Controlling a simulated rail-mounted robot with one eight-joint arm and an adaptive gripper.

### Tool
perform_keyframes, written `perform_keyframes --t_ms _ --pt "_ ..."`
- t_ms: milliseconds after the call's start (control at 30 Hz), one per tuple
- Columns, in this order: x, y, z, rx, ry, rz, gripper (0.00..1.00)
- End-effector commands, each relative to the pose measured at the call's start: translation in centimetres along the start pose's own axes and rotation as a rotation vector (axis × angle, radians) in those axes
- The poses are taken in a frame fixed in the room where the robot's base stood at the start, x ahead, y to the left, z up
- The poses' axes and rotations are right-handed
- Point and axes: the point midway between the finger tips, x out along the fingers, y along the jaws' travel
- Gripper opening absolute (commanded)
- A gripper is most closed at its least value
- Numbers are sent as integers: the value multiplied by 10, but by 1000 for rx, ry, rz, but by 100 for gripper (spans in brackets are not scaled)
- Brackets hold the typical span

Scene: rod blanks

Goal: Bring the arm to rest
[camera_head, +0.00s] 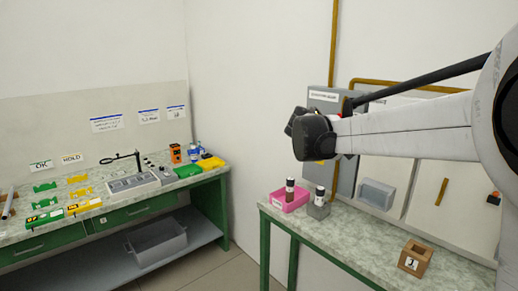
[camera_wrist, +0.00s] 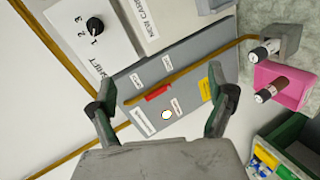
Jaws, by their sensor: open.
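My arm (camera_head: 405,128) reaches in from the right in the head view and is held up in the air above the right bench (camera_head: 345,232). Its dark end, with my gripper, stands in front of the wall cabinet there; the fingers are hard to make out. In the wrist view my gripper (camera_wrist: 162,104) has its two fingers wide apart with nothing between them.
A pink bin (camera_head: 290,200) and a grey holder (camera_head: 318,208) each carry a dark rod with a pale end. A wooden block (camera_head: 415,258) marked 1 stands nearer. The left bench (camera_head: 110,195) holds trays and tools.

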Motion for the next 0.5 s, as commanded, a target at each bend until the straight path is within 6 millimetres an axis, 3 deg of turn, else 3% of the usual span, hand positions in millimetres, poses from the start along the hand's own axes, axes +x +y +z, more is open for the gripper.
perform_keyframes --t_ms 33,267,500 --pt "-10 -1 18 25 -2 -35 87" --pt "-51 -18 86 144 -9 -199 87" --pt "-99 -50 153 276 -12 -366 87"
